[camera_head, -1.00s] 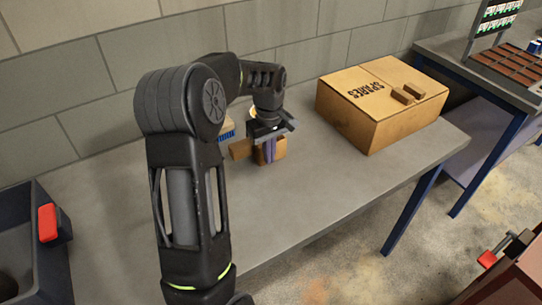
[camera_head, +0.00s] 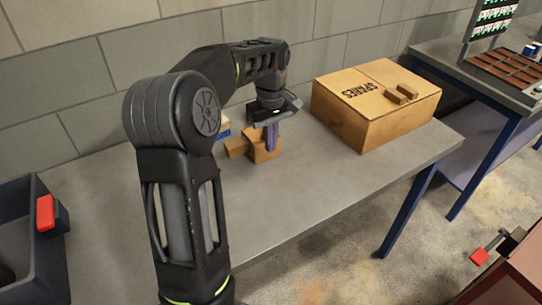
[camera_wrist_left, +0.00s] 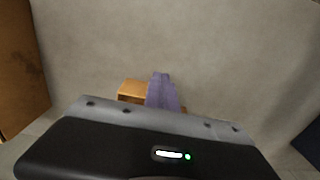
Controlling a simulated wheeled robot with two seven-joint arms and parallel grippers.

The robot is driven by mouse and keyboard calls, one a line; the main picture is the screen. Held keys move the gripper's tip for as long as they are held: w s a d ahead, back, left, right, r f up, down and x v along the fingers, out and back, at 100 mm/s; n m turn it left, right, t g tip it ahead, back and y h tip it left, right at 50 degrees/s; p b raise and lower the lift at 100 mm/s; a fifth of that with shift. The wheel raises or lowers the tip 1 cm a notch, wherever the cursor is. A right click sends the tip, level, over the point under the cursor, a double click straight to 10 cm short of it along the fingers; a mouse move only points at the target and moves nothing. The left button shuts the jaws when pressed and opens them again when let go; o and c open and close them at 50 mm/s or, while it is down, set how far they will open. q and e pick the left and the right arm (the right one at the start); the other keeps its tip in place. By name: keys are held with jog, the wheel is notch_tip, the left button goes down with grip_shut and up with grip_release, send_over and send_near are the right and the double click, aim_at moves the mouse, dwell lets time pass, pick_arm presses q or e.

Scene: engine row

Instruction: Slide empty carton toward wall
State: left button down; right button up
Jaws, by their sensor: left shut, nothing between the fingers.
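A large brown cardboard carton (camera_head: 385,125) marked SPARES stands on the grey bench, close to the wall; its top looks closed. The carton's side also shows at the left edge of the left wrist view (camera_wrist_left: 18,75). My left gripper (camera_head: 271,138), with purple fingers, is shut and empty, well to the left of the carton. The fingers are in front of a small brown box-like piece (camera_head: 262,147), partly hiding it; I cannot tell if they touch. In the left wrist view the fingers (camera_wrist_left: 162,90) overlap this piece (camera_wrist_left: 132,89).
A smaller brown block (camera_head: 236,147) adjoins the box-like piece, with a blue-bristled brush (camera_head: 224,131) behind. The grey bench (camera_head: 310,195) is clear in front. A dark bin (camera_head: 30,235) with a red part stands left; another bench (camera_head: 500,85) stands right.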

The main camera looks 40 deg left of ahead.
pick_arm(q)
notch_tip(320, 180, up, 3)
jog(key=shift+r, duration=0.15)
jog(key=shift+d, duration=0.1)
dwell(0.5)
